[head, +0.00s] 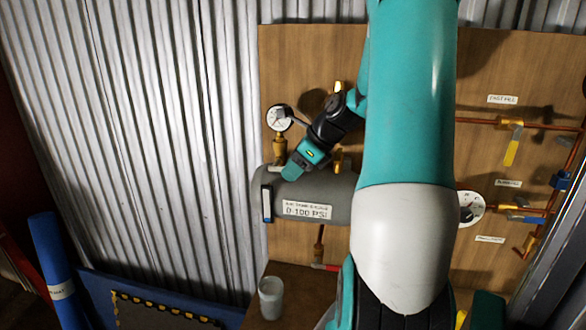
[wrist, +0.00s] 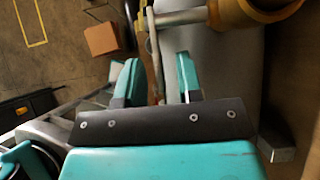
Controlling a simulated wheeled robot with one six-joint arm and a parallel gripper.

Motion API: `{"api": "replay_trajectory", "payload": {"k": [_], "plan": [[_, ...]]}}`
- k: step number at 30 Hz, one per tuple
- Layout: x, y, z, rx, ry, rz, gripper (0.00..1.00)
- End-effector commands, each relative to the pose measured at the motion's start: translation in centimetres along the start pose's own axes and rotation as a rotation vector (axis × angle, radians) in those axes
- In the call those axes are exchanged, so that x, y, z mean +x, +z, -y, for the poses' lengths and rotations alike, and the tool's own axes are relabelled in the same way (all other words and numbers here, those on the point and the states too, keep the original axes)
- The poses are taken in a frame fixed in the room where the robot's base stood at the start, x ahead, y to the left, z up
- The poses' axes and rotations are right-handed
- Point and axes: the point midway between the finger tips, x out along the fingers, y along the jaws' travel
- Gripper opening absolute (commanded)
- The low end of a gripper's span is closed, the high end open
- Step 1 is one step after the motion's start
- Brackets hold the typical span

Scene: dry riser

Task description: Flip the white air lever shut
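In the wrist view, a pale lever (wrist: 180,17) sticks out to the left from a brass fitting (wrist: 240,14), at the top of the picture. My gripper (wrist: 158,77) is open, its two teal fingers apart. A thin greyish bar runs down from the lever's left end into the gap between the fingers; I cannot tell whether either finger touches it. In the head view, my gripper (head: 292,172) points down at the top left of the grey tank (head: 335,187), just below and right of the brass fitting under the gauge. The lever is hard to make out there.
A round gauge (head: 279,118) stands above the tank on the wooden board (head: 400,40). Copper pipes with a yellow lever (head: 512,152) and a second gauge (head: 471,207) are at the right. Corrugated metal wall lies left.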

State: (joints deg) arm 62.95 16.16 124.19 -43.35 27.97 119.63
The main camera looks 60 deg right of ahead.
Motion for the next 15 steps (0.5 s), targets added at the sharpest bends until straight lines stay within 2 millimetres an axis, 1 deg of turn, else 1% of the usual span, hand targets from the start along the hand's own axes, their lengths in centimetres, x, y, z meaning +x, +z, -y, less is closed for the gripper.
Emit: {"api": "replay_trajectory", "payload": {"k": [11,15], "plan": [[0.03,0.05,-0.03,-0.001,0.0,-0.003,0.33],[-0.07,0.3,-0.04,-0.006,-0.001,-0.051,0.33]]}}
